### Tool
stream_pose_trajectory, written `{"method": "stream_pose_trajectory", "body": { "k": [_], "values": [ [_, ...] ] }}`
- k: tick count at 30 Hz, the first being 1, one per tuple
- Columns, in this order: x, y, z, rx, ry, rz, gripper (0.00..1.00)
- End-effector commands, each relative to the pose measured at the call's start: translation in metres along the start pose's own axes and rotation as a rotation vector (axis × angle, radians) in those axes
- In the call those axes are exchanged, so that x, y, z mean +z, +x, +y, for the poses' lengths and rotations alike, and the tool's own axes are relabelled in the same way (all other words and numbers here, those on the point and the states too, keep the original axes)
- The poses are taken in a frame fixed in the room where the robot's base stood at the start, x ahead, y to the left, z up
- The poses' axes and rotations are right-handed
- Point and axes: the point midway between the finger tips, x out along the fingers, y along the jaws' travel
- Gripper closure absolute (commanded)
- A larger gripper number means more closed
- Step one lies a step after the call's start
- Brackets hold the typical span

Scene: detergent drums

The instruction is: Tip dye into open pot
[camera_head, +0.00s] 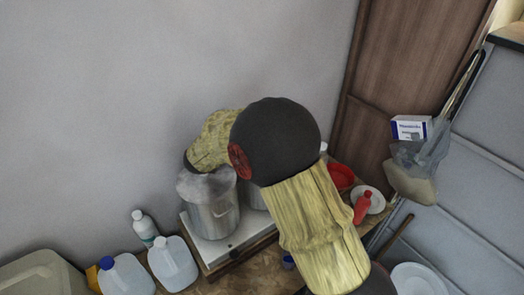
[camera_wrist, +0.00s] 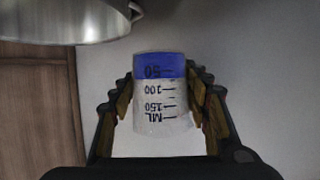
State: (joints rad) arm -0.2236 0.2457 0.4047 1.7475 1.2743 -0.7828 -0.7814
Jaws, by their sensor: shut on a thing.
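My gripper (camera_wrist: 160,110) is shut on a clear measuring cup (camera_wrist: 162,122) with printed volume marks. Blue dye (camera_wrist: 160,65) fills the cup's lower part, near the 50 mark. The wrist view appears upside down; the cup looks about upright and the dye's surface level. A metal pot (camera_wrist: 70,20) shows beside the cup in that view, apart from it. In the head view a steel pot (camera_head: 213,217) with steam over its top stands on the white hob. Its opening is blurred by the steam. My arm hides the gripper and cup there.
A second pot (camera_head: 254,196) stands on the hob (camera_head: 222,246), partly behind my arm. White jugs (camera_head: 174,264) and a bottle (camera_head: 145,227) stand left of it. A red bowl (camera_head: 341,177), a red bottle (camera_head: 362,207) and a plate (camera_head: 376,200) are on the right.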

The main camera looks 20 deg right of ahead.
Motion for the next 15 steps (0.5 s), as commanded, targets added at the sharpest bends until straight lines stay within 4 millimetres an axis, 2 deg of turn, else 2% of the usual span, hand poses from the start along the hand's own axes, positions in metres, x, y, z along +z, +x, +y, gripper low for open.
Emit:
{"method": "stream_pose_trajectory", "body": {
  "k": [8,15],
  "values": [
    [0.0006,-0.0002,0.0031,-0.013,0.028,0.001,0.8],
    [0.0051,0.0013,0.0094,-0.052,0.124,0.0,0.8]
  ]
}}
